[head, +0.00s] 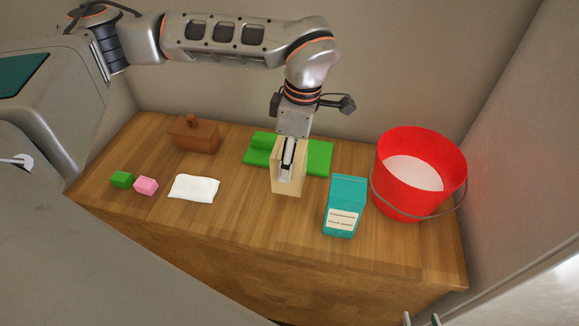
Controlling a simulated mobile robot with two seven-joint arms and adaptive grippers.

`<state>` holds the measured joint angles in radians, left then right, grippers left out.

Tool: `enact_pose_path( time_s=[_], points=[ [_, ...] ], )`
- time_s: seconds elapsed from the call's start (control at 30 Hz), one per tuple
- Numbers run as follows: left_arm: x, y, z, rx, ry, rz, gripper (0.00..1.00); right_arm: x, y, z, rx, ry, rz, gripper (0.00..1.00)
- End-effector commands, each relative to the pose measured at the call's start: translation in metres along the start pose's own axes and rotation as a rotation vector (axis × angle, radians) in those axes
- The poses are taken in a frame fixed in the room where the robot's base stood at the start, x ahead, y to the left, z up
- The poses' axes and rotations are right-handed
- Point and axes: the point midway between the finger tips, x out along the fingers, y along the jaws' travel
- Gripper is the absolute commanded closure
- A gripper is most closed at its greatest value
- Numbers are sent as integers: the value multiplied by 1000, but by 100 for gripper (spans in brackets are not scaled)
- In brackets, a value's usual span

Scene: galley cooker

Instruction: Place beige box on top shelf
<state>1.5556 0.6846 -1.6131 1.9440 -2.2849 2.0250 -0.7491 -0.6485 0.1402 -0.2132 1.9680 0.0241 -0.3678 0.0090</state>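The beige box (287,188) is upright near the middle of the wooden counter, in front of a green folded cloth. I cannot tell whether the box's base touches the counter. No top shelf shows in this view.
Right of the box stand a teal carton (345,204) and a red bucket (419,174). The green cloth (318,157) lies behind. The counter's front (270,222) is clear.

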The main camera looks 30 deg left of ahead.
Motion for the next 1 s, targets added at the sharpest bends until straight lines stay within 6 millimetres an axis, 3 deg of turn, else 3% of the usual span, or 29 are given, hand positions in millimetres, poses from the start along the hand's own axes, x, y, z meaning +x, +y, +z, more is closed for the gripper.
enact_pose_path(
  time_s=[0.3, 0.67, 0.7, 0.73, 1.0],
  points=[
    [35, 0, 4, 1, 0, -2, 78, -1, 0, 1, 0, -6, 0, 60],
    [39, 0, 5, 1, 0, 0, 78, 1, 0, 6, 0, -9, 0, 60],
    [38, 0, 5, 1, 0, 0, 38, 1, 0, 5, 0, -9, 0, 60],
    [38, 0, 5, 1, 0, 0, 32, 0, 0, 5, 0, -9, 0, 60],
    [38, 0, 5, 1, 0, 0, 32, 0, 0, 3, 0, -6, 0, 60]
  ],
)
